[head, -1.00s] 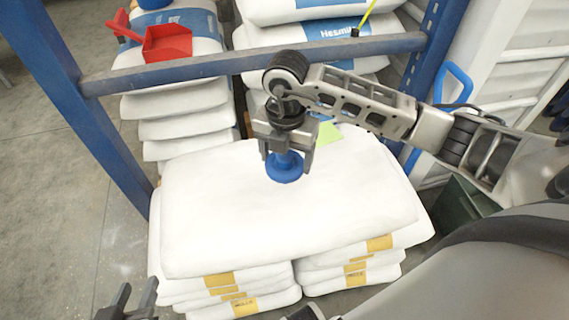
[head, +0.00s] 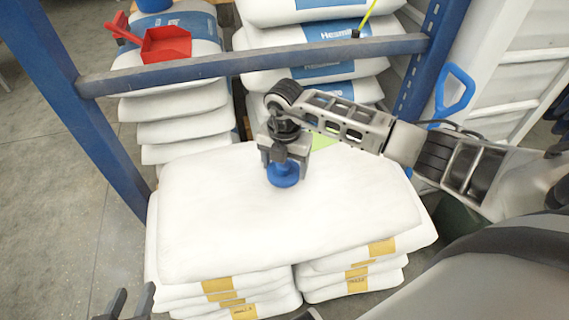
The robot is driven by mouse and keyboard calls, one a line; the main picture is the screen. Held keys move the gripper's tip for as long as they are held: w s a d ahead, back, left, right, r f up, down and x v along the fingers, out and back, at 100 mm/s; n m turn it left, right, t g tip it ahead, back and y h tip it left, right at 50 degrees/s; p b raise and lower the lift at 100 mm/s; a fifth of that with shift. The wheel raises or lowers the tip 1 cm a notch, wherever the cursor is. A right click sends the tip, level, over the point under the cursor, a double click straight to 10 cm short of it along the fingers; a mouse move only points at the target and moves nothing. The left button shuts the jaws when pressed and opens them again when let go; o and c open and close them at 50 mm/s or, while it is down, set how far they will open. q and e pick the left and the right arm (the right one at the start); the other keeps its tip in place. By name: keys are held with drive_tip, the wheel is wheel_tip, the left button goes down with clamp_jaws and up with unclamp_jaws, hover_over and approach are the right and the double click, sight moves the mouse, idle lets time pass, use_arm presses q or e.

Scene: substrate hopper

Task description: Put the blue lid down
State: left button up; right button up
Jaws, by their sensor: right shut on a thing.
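The blue lid (head: 283,178) is a small round disc with a raised middle. It is at the top sack of the front white stack, near that sack's back middle. My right gripper (head: 284,160) points down and is shut on the lid's raised part. The lid's underside is hidden, so I cannot tell whether it touches the sack. My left gripper (head: 130,303) is at the bottom left edge, beside the stack, with its fingers apart and nothing between them.
The top white sack (head: 230,225) has free room around the lid. A blue rack frame with a grey-blue crossbar (head: 250,60) stands behind. A red scoop (head: 165,45) lies on the back left stack. A green-yellow sheet (head: 325,140) is behind the gripper.

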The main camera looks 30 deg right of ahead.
drive_tip(key=shift+f, duration=0.15)
drive_tip(key=o, duration=0.9)
drive_tip(key=shift+o, duration=0.2)
